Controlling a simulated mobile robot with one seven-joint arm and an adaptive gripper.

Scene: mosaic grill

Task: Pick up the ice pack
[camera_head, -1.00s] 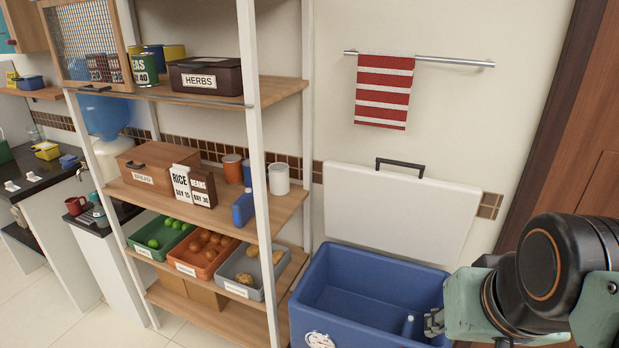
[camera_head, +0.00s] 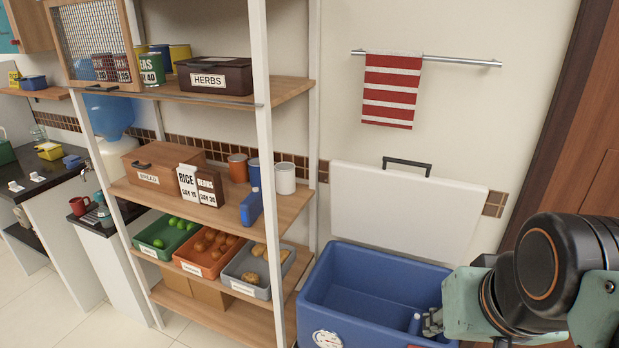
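My gripper (camera_head: 431,322) is at the lower right, inside the mouth of the open blue cooler (camera_head: 327,284). A small blue object with a narrow top (camera_head: 414,324) stands upright in the cooler, just left of my fingertips. It may be the ice pack, but it is too small to be sure. It looks very close to the fingers; I cannot tell whether they touch. The fingers are small and seen from the side, so their opening is unclear. Another blue object (camera_head: 251,207) leans at the front edge of the middle shelf.
The cooler's white lid (camera_head: 406,213) stands open against the wall. The shelf unit (camera_head: 265,150) at left holds a herbs box (camera_head: 215,75), a bread box (camera_head: 160,163) and produce bins (camera_head: 205,254). A striped towel (camera_head: 391,91) hangs above. A wooden door is at right.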

